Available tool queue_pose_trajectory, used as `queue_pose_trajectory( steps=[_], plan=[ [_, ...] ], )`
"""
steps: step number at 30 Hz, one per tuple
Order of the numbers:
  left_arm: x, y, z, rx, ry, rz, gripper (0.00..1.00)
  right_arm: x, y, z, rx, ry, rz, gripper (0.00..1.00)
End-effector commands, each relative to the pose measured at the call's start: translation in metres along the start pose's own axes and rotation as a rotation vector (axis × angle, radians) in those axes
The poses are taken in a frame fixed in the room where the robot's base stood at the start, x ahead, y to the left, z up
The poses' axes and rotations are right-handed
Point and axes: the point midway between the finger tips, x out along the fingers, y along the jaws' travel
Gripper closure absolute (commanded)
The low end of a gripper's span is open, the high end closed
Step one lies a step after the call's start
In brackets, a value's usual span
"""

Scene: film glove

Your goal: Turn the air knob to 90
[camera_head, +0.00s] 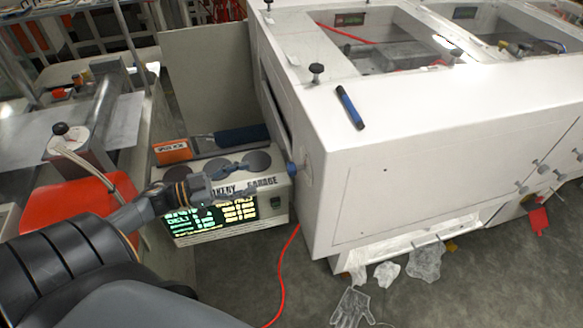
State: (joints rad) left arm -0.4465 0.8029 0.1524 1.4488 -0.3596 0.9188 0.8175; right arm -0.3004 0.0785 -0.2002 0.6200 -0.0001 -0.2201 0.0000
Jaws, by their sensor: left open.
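A small blue knob (292,169) sits on the left side of the white machine (340,170), near its front corner. It is the likeliest air knob, but I can read no scale or setting on it. My left gripper (248,182) reaches in from the left in front of a cream control box. Its fingers are apart and empty, pointing right toward the blue knob, with a gap between them and the knob. The gripper covers part of the box's front and lettering. My right gripper is not in view.
The cream control box (278,187) has a lit display and round grey discs on top. Behind it lies an orange-and-blue tool (172,152). A blue pen (350,107) and a black knob (317,70) are on the machine's top. A red hose (281,285) and clear gloves (351,307) lie below.

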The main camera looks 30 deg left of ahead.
Motion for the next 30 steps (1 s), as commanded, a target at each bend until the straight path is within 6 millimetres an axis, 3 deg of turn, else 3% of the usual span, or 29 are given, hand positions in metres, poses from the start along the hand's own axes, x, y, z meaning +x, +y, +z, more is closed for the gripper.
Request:
queue_pose_trajectory(
  steps=[4,8,21,30],
  plan=[
    [-0.008,0.0,-0.005,-0.004,0.02,0.059,0.42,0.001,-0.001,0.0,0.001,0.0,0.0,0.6],
    [0.002,0.002,-0.005,-0.006,0.026,0.066,0.42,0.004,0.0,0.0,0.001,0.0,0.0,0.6],
    [0.091,0.008,-0.007,-0.005,0.028,0.065,0.42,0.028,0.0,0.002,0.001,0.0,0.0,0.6],
    [0.125,0.01,-0.009,-0.007,0.025,0.063,0.42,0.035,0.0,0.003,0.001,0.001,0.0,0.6]
  ],
)
